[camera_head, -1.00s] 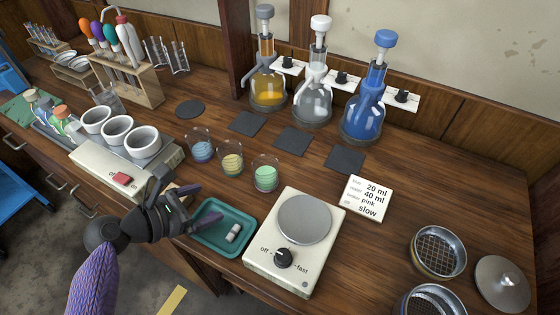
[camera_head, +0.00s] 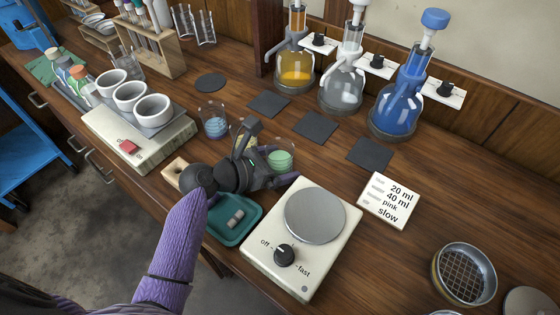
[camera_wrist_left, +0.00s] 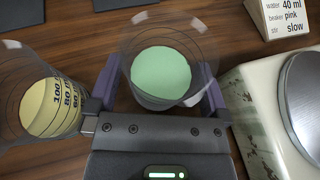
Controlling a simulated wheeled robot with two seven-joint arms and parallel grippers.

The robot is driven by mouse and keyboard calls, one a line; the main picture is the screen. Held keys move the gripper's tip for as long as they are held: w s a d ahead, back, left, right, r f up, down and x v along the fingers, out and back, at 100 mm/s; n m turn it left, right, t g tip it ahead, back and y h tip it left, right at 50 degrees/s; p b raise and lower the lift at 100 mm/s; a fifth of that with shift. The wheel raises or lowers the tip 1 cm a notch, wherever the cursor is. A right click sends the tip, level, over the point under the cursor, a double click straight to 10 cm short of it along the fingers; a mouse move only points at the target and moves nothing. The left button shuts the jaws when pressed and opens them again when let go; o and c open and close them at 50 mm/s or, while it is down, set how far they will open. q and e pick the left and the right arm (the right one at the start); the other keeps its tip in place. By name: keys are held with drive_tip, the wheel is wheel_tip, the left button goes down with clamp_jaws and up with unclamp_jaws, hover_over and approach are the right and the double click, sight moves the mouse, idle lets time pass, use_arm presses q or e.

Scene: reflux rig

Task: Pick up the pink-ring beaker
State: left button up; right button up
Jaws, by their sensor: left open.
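Three clear beakers stand in a row on the wooden bench. One has blue contents (camera_head: 214,127), one yellow contents (camera_head: 239,131), one green contents (camera_head: 281,158). I cannot make out a pink ring on any of them. My left gripper (camera_head: 272,166) is open at bench level by the green-filled beaker and partly hides the yellow-filled one. In the left wrist view the green-filled beaker (camera_wrist_left: 161,75) stands between the two open fingers (camera_wrist_left: 157,88), with no clear grip on it. The yellow-filled beaker (camera_wrist_left: 55,103) is just outside the left finger. My right gripper is not in view.
A stirrer plate (camera_head: 330,255) stands close on the right of the gripper. A teal tray (camera_head: 245,233) with small white bars lies in front. Dark square pads (camera_head: 316,126) and stoppered flasks (camera_head: 393,108) are behind. A card (camera_head: 388,200) reads pink and slow.

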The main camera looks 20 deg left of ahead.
use_arm(q)
drive_tip(key=c, duration=1.2)
